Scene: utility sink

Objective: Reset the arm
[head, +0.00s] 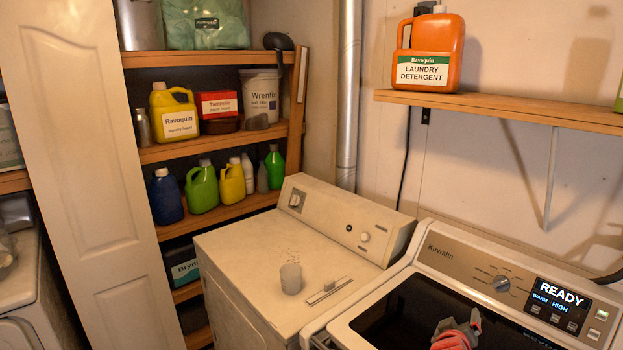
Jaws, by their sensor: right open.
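My right gripper (458,325), grey and red, shows at the bottom edge, over the dark lid of the washer (430,258) on the right. It is open, and I see nothing held in it. The rest of my right arm is out of view below. My left gripper is not in view. The washer's display reads READY, WARM, HIGH.
A white dryer (235,245) stands left of the washer, with a small translucent cup (291,278) on top. An orange laundry detergent jug (432,55) sits on a wall shelf (500,106). A shelf unit (215,146) with several bottles stands behind a white door (90,180).

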